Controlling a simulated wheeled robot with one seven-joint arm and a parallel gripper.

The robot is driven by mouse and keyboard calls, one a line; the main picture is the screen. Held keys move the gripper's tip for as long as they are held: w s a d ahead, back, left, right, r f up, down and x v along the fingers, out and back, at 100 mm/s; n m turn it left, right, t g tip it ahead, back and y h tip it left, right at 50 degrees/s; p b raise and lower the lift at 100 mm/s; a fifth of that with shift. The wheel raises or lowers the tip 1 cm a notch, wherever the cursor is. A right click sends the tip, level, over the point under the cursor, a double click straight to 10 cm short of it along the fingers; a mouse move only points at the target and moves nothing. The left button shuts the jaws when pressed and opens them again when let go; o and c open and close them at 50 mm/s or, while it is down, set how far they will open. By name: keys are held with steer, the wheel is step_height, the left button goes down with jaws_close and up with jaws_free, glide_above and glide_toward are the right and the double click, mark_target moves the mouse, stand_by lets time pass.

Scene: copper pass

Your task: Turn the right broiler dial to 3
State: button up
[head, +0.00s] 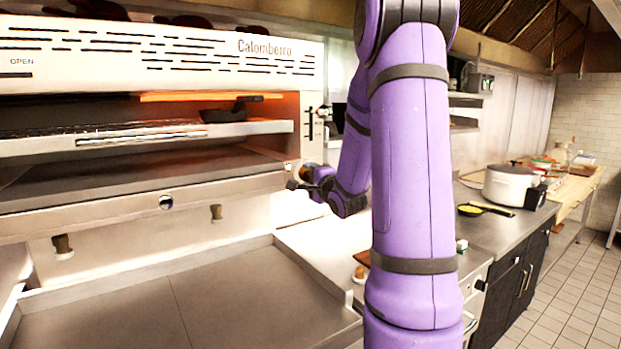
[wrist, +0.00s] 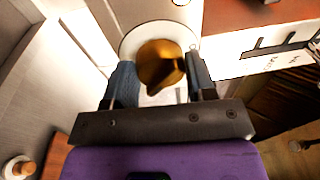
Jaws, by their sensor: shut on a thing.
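The broiler (head: 160,120) is a wide steel unit marked "Calomberro" at the left of the head view, with an orange glow inside its upper opening. A brass-coloured dial (wrist: 160,66) on a pale round plate fills the upper middle of the wrist view. My gripper (wrist: 160,80) has one dark finger on each side of this dial and is shut on it. In the head view my gripper (head: 300,178) is at the right end of the broiler front, below a panel with dark slots. The dial's setting cannot be read.
A dark pan (head: 225,112) sits inside the broiler's upper opening. A steel counter (head: 130,315) lies below. To the right stand a white pot (head: 510,184) and a black pan with yellow contents (head: 485,209). The tiled floor (head: 565,290) at far right is clear.

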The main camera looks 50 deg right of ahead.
steer(key=shift+m, duration=1.7)
steer(key=shift+g, duration=0.3)
steer(key=o, duration=0.9)
steer(key=shift+s, duration=0.1)
steer(key=v, duration=1)
steer(key=shift+s+a+f, duration=0.1)
steer(key=shift+s, duration=0.2)
